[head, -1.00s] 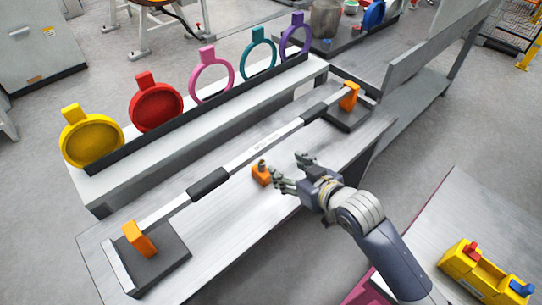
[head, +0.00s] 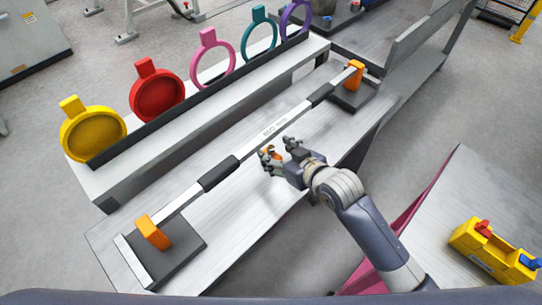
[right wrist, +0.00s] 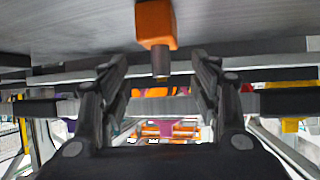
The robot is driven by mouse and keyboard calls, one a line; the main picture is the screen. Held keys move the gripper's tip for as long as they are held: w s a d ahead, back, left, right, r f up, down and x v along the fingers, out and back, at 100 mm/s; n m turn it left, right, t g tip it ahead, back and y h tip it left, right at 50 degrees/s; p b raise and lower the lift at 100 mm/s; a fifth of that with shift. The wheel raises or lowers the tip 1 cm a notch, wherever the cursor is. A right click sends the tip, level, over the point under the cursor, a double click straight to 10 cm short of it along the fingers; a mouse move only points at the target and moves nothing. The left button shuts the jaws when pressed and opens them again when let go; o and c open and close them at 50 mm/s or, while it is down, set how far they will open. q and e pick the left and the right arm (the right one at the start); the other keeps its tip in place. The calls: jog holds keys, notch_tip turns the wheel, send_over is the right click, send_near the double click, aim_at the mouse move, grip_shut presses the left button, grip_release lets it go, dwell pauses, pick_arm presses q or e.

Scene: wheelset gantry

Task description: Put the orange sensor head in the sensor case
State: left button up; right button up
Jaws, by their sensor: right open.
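The orange sensor head (head: 275,152) is on the grey bench in front of the long gauge bar, partly hidden by my right gripper. In the right wrist view the sensor head (right wrist: 156,22) shows as an orange block with a short metal stub. My right gripper (head: 277,149) is open, its fingers around or just beside the sensor head. In the right wrist view the open fingers (right wrist: 158,62) stand either side of the stub's line, with clear gaps. A yellow holder (head: 490,252) with red and blue parts, possibly the sensor case, sits on the right-hand table. My left gripper is not in view.
The gauge bar (head: 268,134) lies along the bench on orange end blocks (head: 152,232). Behind it, several coloured rings and discs stand on a raised shelf, including a red disc (head: 158,96). The right-hand table (head: 440,215) is bare around the yellow holder.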

aim_at(273, 151)
jog(key=shift+a+p+x, duration=0.2)
jog(key=shift+p+x, duration=0.1)
jog(key=shift+x, duration=1.65)
jog(key=shift+s+r, duration=0.1)
jog(key=shift+s, duration=0.05)
jog(key=c, duration=1.3)
jog(key=shift+d, duration=0.1)
jog(key=shift+c, duration=0.2)
